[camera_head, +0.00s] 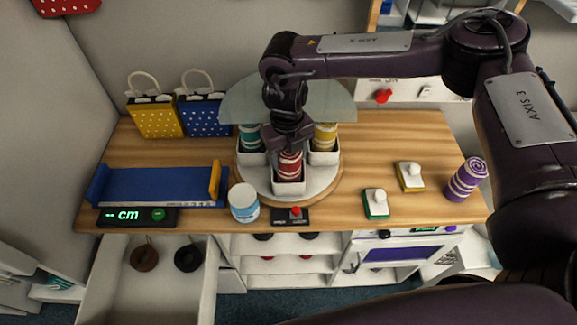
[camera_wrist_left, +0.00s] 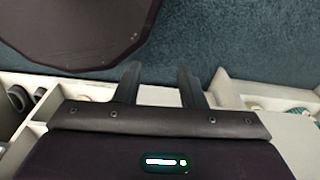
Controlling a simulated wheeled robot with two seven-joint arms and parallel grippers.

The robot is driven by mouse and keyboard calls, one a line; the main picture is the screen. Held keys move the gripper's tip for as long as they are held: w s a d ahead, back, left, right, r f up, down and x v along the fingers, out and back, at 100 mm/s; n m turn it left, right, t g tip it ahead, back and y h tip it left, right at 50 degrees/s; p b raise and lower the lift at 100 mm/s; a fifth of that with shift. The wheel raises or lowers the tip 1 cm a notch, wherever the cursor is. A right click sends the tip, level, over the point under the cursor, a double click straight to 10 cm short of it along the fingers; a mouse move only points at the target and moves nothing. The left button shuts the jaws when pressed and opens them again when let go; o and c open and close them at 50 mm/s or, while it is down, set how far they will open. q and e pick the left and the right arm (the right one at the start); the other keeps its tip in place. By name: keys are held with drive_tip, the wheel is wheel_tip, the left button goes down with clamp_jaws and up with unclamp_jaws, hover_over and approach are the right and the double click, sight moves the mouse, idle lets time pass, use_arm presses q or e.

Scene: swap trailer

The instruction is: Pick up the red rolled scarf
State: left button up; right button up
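The red rolled scarf (camera_head: 290,164) has pale stripes and stands upright in the front white holder (camera_head: 289,187) of a round turntable (camera_head: 257,185). My right gripper (camera_head: 289,148) points down right at the top of the red scarf. Its fingers are dark and partly lost against the scarf, so I cannot tell whether they grip it. A teal rolled scarf (camera_head: 250,138) and a yellow one (camera_head: 325,137) stand in the holders behind. My left gripper (camera_wrist_left: 159,70) shows in the left wrist view with its fingers apart and nothing between them, above the floor.
A clear panel (camera_head: 235,103) rises behind the turntable. A white jar (camera_head: 244,203) and a red-button box (camera_head: 292,216) stand in front. A blue measuring tray (camera_head: 155,187) lies left; a purple rolled scarf (camera_head: 466,180) stands right. An open drawer (camera_head: 150,298) juts out below.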

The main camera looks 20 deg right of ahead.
drive_tip(key=c, duration=0.7)
drive_tip(key=shift+c, duration=0.2)
drive_tip(key=shift+r, duration=0.15)
